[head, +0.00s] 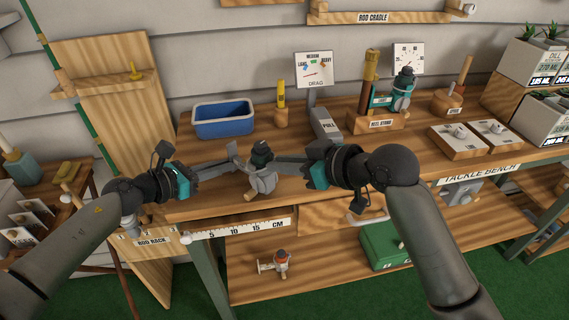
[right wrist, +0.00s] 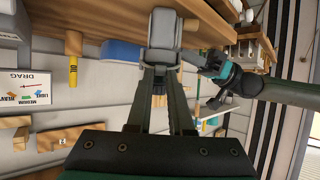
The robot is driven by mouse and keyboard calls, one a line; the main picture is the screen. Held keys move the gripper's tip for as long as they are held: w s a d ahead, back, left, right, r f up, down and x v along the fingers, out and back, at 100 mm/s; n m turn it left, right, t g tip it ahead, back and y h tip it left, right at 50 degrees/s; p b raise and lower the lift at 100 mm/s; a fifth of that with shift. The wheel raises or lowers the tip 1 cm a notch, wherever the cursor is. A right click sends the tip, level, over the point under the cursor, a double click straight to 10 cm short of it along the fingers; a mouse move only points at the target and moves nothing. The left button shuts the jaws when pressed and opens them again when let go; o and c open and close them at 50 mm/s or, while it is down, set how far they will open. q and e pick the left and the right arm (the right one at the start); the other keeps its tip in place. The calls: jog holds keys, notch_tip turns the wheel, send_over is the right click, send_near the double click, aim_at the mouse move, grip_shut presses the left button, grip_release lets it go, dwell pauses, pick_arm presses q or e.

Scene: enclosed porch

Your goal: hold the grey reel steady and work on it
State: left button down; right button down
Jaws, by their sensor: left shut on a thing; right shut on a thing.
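The grey reel (head: 262,183), with a dark knob on top, is between my two grippers at the front edge of the wooden bench. My left gripper (head: 234,162) reaches in from the left and is shut on the reel's left side. My right gripper (head: 278,160) comes from the right, shut on the reel near the dark knob. In the right wrist view, the right fingers converge on the grey reel (right wrist: 162,30), and my left gripper (right wrist: 222,85) shows beside it. The fingers hide the exact gripped parts.
A blue bin (head: 222,121), a grey PULL block (head: 326,124) below the DRAG gauge (head: 314,70), and a reel stand (head: 376,124) with a teal reel stand behind. A ruler (head: 238,229) lines the bench front. A green box (head: 386,244) sits on the lower shelf.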

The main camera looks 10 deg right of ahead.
dwell(0.3)
jog(key=c, duration=0.8)
grip_release()
jog(key=v, duration=1.2)
jog(key=shift+r, duration=0.15)
